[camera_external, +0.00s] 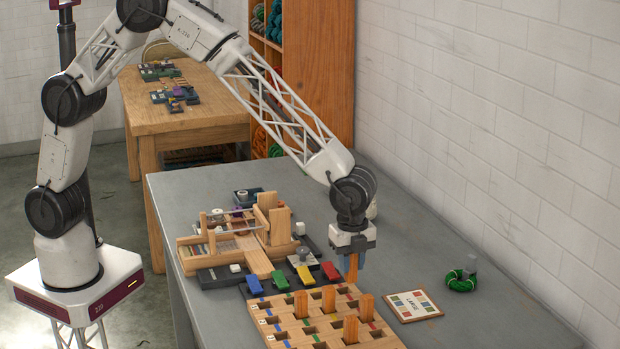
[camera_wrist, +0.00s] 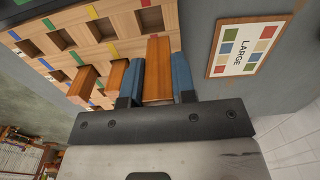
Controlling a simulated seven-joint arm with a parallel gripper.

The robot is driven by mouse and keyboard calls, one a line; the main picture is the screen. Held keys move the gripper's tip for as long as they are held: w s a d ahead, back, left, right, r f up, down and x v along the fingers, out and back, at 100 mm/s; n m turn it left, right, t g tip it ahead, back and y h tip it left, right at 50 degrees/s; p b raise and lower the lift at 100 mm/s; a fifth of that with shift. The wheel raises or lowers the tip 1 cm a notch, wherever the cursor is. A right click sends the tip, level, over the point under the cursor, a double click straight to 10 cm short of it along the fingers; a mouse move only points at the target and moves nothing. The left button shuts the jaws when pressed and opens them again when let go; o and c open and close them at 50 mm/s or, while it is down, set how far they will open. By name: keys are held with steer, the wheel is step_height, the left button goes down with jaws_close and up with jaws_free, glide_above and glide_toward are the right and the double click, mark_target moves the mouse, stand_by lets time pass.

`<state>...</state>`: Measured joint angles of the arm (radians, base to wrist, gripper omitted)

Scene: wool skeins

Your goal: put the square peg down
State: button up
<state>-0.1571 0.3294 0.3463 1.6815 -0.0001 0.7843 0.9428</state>
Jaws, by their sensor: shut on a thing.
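My gripper (camera_external: 353,262) is shut on an orange-brown wooden square peg (camera_external: 352,274), which points down over the back right part of the pegboard (camera_external: 262,318). In the wrist view the peg (camera_wrist: 158,68) sits between the two blue fingers. The peg's lower end is near a hole row, but I cannot tell whether it is in a hole or just above. The board has square holes and coloured marks.
A card reading "LARGE" (camera_external: 414,306) lies right of the board. A green wool skein (camera_external: 461,281) lies farther right. A wooden device (camera_external: 222,248) and coloured blocks (camera_external: 306,276) stand behind and left. The grey table's right side is mostly clear, beside a white wall.

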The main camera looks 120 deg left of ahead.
steer(key=shift+w, duration=0.1)
glide_above(416, 308)
steer(key=shift+f, duration=0.75)
stand_by(0.3)
steer(key=shift+f, duration=1.75)
steer(key=o, duration=0.4)
steer(key=shift+f, duration=0.15)
steer(key=o, duration=0.5)
